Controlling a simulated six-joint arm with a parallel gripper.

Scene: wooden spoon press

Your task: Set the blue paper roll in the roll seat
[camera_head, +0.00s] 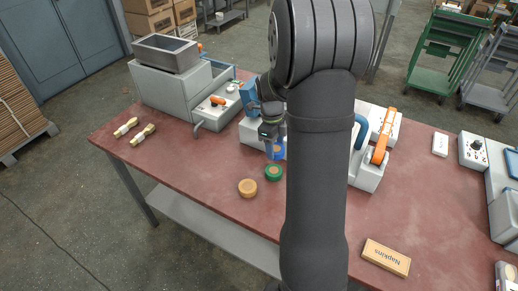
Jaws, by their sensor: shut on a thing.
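The blue paper roll (279,152) is at my gripper (272,147), at the front of the grey machine in the middle of the table. My gripper points down and is shut on the roll. My own arm crosses the middle of the view and hides what lies just right of the roll. I cannot make out the roll seat for certain. I cannot tell whether the roll touches the machine or the table.
A green roll (273,172) and a tan roll (247,187) lie just in front on the red table (205,180). A grey machine with an orange handle (217,100) stands at left, one with an orange lever (380,145) at right. A napkins box (386,257) lies front right.

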